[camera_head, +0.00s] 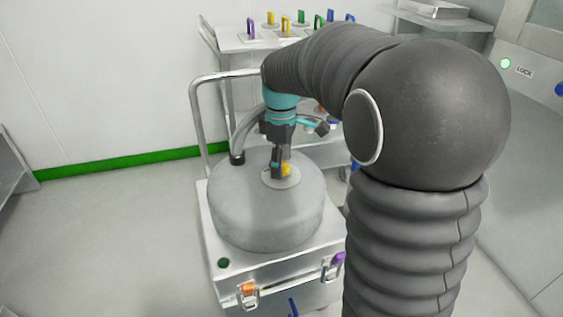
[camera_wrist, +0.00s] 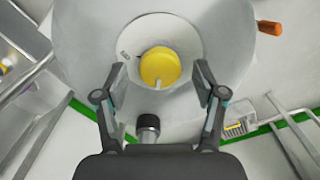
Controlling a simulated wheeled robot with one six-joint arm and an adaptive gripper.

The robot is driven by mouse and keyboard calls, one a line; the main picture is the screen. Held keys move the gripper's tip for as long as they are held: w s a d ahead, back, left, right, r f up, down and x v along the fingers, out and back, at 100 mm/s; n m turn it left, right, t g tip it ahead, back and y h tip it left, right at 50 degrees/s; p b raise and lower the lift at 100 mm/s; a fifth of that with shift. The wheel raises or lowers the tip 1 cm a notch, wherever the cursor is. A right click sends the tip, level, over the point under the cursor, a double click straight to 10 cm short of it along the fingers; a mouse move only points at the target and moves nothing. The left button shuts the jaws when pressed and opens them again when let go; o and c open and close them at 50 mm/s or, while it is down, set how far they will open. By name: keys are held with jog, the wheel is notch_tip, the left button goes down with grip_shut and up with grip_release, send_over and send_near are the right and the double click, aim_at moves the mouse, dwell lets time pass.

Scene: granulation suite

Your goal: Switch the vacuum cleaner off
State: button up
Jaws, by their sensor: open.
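The vacuum cleaner (camera_head: 240,205) is a grey metal drum on a boxy base with a tubular handle, in the middle of the head view. On its top is a round light plate with a yellow knob (camera_head: 286,169); the knob also shows in the wrist view (camera_wrist: 160,67). My gripper (camera_head: 278,168) is over the drum top, close to the knob. In the wrist view my gripper (camera_wrist: 160,75) is open, with one finger on each side of the yellow knob and a gap between each finger and it. Part of the knob is hidden by a finger in the head view.
A hose with a dark end (camera_head: 237,158) stands beside the drum at the back left. A metal trolley (camera_head: 230,38) with several coloured handled items is behind. A panel marked LOCK (camera_head: 523,71) is at right. Orange (camera_head: 249,289) and purple (camera_head: 339,258) latches are on the base front. Floor at left is clear.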

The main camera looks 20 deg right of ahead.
notch_tip(320, 180, up, 12)
jog(key=shift+f, duration=0.2)
dwell(0.4)
